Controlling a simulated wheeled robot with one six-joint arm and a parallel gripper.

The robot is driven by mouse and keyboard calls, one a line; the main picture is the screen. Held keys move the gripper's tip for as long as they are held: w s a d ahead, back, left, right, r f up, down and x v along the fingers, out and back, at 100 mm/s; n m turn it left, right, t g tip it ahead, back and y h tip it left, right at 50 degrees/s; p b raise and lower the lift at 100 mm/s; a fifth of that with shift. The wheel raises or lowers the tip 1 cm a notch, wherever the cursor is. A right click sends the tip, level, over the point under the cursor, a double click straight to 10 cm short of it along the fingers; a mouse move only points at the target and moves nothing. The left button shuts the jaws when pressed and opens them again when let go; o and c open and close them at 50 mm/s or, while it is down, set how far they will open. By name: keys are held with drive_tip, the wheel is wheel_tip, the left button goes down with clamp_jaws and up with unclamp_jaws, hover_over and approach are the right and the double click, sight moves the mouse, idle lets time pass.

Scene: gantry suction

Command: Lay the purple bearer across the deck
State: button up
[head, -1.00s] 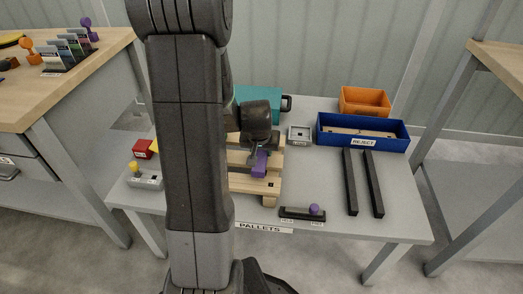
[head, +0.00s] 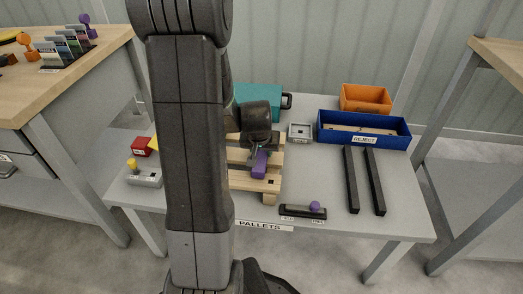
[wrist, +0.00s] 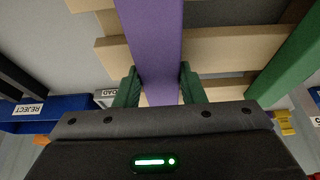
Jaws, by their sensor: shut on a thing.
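The purple bearer (head: 260,164) is a long purple bar held over the wooden deck (head: 246,184) of the pallet in the head view. In the wrist view the purple bearer (wrist: 155,30) runs away from my gripper (wrist: 158,88), crossing above the pale slats (wrist: 220,50). My gripper's green fingers are shut on both its sides. In the head view my gripper (head: 259,151) is over the deck. My arm column hides the deck's left part. I cannot tell whether the bearer touches the slats. A green bar (wrist: 292,58) lies at the right in the wrist view.
Two black bars (head: 351,180) lie right of the pallet. A blue REJECT tray (head: 390,143), orange bin (head: 366,98), teal case (head: 262,96) and small grey box (head: 300,132) stand behind.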

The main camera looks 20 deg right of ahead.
drive_tip(key=shift+f, duration=0.3)
drive_tip(key=o, duration=1.1)
drive_tip(key=shift+r, duration=0.15)
drive_tip(key=p+v, duration=0.4)
drive_tip(key=v, duration=0.9)
drive_tip(key=shift+r, duration=0.3)
drive_tip(key=shift+s+f, duration=0.1)
drive_tip(key=shift+s, duration=0.05)
